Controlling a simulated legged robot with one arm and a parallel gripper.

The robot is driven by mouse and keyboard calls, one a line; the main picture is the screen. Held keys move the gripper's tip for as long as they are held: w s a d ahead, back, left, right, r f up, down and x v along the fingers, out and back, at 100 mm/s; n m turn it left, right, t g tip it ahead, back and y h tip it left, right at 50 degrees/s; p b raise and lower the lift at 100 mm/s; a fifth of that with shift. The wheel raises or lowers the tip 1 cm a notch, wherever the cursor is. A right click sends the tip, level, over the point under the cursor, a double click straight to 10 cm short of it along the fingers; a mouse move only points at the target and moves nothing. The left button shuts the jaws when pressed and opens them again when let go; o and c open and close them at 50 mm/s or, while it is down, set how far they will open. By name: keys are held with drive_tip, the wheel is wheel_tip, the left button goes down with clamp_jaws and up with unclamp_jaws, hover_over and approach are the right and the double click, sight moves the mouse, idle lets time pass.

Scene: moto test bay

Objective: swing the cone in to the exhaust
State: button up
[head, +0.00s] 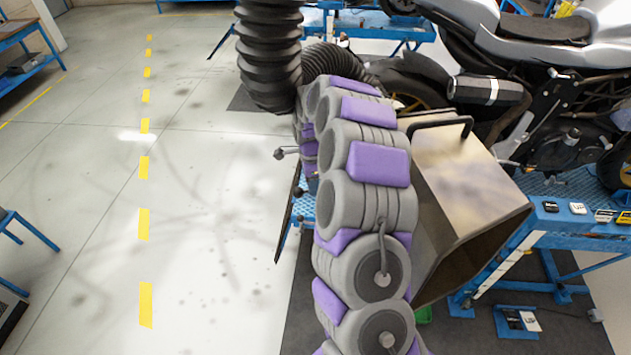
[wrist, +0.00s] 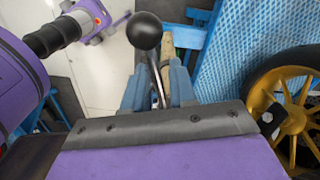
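The cone (head: 465,175) is a metal, box-like hood with a dark open mouth and a black handle on top. It stands tilted right of my arm, below the motorcycle. The exhaust (head: 488,90) is a dark silencer with a pale band on the motorcycle's side, apart from the cone's mouth. In the wrist view, my gripper (wrist: 160,88) has blue fingers on either side of a thin metal rod topped by a black ball knob (wrist: 145,30). Gaps show beside the rod, so the fingers look open. In the head view, my arm hides the gripper; a small knob (head: 279,153) shows beside the arm.
A black corrugated hose (head: 268,50) hangs at top centre and bends behind my arm. The motorcycle (head: 560,60) stands on a blue lift (head: 575,240) at right. A golden wheel (wrist: 290,110) is close at right in the wrist view. The left floor (head: 90,200) is mostly clear.

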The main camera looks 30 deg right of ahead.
drive_tip(key=a, duration=0.2)
drive_tip(key=shift+a+r, duration=0.1)
drive_tip(key=shift+a, duration=0.2)
drive_tip(key=shift+c, duration=1.4)
drive_tip(key=shift+w+d, duration=0.1)
drive_tip(key=shift+d, duration=0.05)
clamp_jaws()
drive_tip(key=shift+d, duration=0.5)
drive_tip(key=shift+w+a, duration=0.1)
drive_tip(key=shift+a, duration=0.05)
